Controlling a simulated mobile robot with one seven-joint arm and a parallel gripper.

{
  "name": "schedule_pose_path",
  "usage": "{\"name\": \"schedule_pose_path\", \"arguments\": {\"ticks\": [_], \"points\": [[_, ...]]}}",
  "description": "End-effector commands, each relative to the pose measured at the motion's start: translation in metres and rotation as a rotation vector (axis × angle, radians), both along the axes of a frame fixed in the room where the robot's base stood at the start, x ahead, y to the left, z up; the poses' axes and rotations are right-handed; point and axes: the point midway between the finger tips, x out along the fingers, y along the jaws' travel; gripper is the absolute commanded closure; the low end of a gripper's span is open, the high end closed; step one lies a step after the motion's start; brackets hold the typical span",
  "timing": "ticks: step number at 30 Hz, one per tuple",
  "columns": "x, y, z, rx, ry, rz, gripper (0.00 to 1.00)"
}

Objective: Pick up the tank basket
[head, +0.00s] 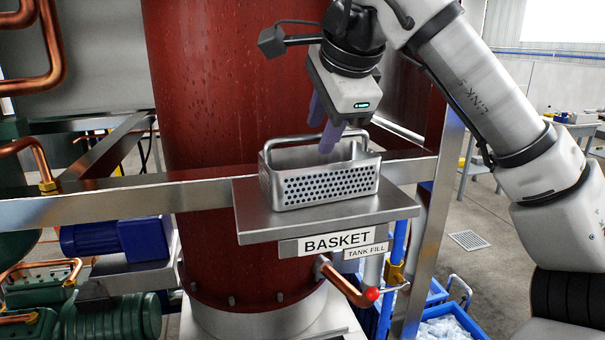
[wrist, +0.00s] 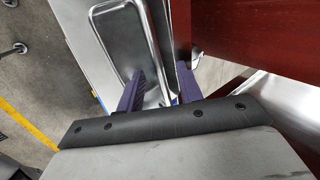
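The tank basket (head: 328,188) is a metal box with perforated sides and a raised bar handle (head: 289,142). It sits upright on a small metal shelf (head: 320,224) labelled BASKET. My gripper (head: 324,122) is above the basket, pointing down, its two purple fingers apart at the handle's height. In the wrist view my gripper (wrist: 161,72) shows open, and the handle (wrist: 149,45) runs into the gap between the fingers. I cannot tell whether either finger touches the bar. The part of the handle behind the fingers is hidden in the head view.
A dark red tank (head: 225,100) stands directly behind the shelf. A metal frame rail (head: 120,205) runs along both sides. A copper pipe with a red tip (head: 345,286) sticks out below. Blue crates (head: 455,318) stand on the floor at lower right.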

Motion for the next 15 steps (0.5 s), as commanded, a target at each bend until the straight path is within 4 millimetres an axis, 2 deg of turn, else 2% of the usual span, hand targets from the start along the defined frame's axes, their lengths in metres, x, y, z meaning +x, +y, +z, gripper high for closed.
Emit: {"name": "schedule_pose_path", "arguments": {"ticks": [9, 15], "points": [[0.0019, -0.0018, -0.0026, 0.001, 0.0, -0.001, 0.65], [0.0018, -0.0016, -0.0024, 0.001, 0.0, -0.001, 0.91]]}}
